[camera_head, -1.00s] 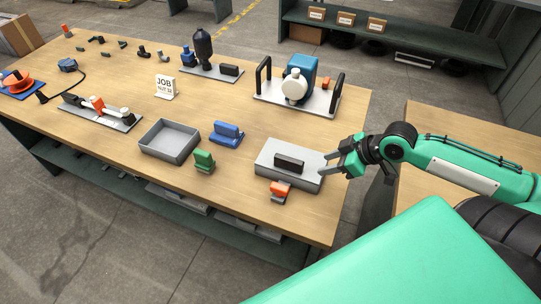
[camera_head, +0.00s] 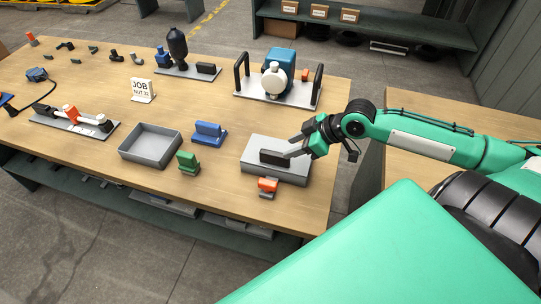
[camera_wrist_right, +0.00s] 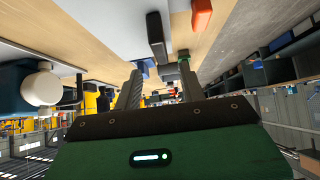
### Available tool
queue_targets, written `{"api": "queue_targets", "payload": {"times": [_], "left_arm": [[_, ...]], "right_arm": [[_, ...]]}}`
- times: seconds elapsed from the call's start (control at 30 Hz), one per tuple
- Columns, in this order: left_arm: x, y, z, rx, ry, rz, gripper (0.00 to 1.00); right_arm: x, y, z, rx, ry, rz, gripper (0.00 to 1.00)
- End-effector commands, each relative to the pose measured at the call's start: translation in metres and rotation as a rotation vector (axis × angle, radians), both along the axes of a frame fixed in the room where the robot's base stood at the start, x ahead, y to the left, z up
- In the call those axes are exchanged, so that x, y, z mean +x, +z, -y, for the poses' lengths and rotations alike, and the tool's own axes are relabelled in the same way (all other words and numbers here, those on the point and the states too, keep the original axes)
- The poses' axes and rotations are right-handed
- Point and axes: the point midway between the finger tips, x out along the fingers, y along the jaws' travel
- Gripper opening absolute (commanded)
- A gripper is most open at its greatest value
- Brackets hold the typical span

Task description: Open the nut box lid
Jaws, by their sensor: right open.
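The nut box (camera_head: 258,172) is a low light-grey box with a flat lid at the right front of the bench. Its lid lies flat on it and carries a black bar handle (camera_head: 274,158). My right gripper (camera_head: 288,148) is open and empty, its fingers over the right part of the lid, close to the handle. In the right wrist view the handle (camera_wrist_right: 156,35) stands just beyond the spread fingers (camera_wrist_right: 158,85); I cannot tell whether they touch it. My left gripper is not in view.
An orange-topped clamp (camera_head: 267,185) stands just in front of the box. A blue block (camera_head: 208,134), a green block (camera_head: 187,161) and an empty grey tray (camera_head: 150,158) are to the left. A pump plate with black handles (camera_head: 278,85) is behind. Bench space between them is clear.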

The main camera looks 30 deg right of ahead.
Motion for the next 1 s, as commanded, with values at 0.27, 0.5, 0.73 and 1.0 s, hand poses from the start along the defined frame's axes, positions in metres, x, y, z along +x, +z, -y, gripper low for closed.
{"api": "queue_targets", "payload": {"times": [0.27, 0.5, 0.73, 1.0], "left_arm": [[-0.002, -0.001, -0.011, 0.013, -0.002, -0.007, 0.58], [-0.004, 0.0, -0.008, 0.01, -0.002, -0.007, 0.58], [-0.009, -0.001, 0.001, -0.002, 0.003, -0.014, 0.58], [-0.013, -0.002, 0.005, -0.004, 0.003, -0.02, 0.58]], "right_arm": [[0.017, -0.02, -0.014, 0.005, -0.001, 0.002, 0.41], [0.035, -0.043, -0.03, 0.004, 0.001, 0.001, 0.41], [0.048, -0.06, -0.041, 0.002, 0.001, 0.001, 0.41], [0.051, -0.067, -0.045, -0.001, 0.003, -0.001, 0.41]]}}
